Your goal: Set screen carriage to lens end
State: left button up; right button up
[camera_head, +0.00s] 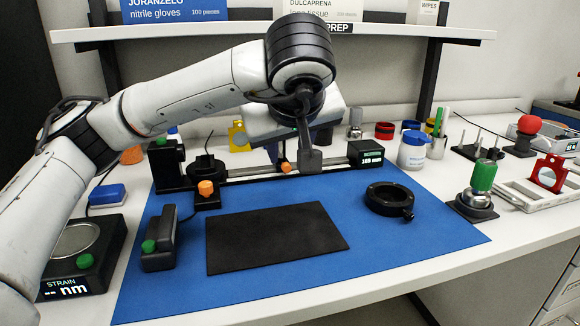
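A black rail (335,164) runs left to right along the back of the blue mat. A small carriage with an orange knob (285,167) sits at mid rail, mostly hidden behind my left gripper (297,160). I cannot make out which part it carries. My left gripper points down there, one dark finger just right of the knob; its opening and any contact are unclear. A black block with a green knob (166,160) stands at the rail's left end, and a black box with a lit display (366,154) at its right end. My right gripper is not in view.
The blue mat (400,250) holds a black sheet (275,238), a black ring mount (390,198), a dark block with a green knob (158,245) and an orange-knobbed block (207,194). A white jar (412,152) stands behind. A shelf (400,30) overhangs the back.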

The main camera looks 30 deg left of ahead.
aim_at(287, 166)
pick_arm(q)
jog(key=x, duration=0.8)
jog(key=shift+f+b, duration=0.15)
jog(key=shift+b, duration=0.15)
jog(key=shift+w, duration=0.1)
grip_shut()
